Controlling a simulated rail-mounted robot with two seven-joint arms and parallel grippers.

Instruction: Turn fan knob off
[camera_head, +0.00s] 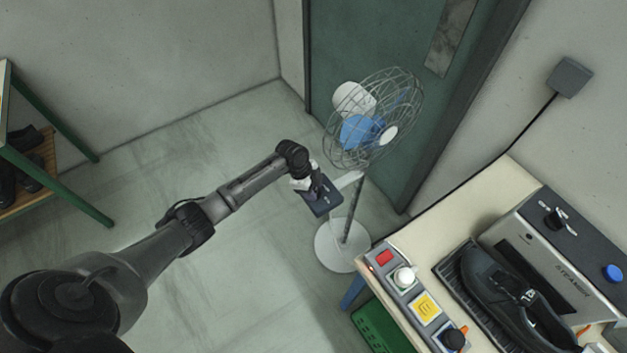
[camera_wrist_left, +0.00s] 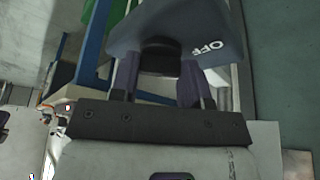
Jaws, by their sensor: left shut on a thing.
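The standing fan (camera_head: 372,118) has a wire cage, blue and white parts and a round pale base on the floor in front of the green door. Its dark blue control box (camera_head: 324,203) is on the near side of its pole. My left gripper (camera_head: 308,186) reaches the box from the left. In the left wrist view, the black fan knob (camera_wrist_left: 160,55) sits between the two fingers of my left gripper (camera_wrist_left: 160,78), which is shut on it. The box face (camera_wrist_left: 185,25) shows the word OFF to the right of the knob. The knob's pointer direction is hidden. My right gripper is not in view.
A workbench (camera_head: 418,232) at the right carries a button panel (camera_head: 409,290), a grey steamer (camera_head: 560,262) and a black shoe (camera_head: 505,287). A green crate (camera_head: 378,325) is under it. A shoe rack (camera_head: 45,165) stands at the left. The floor between is clear.

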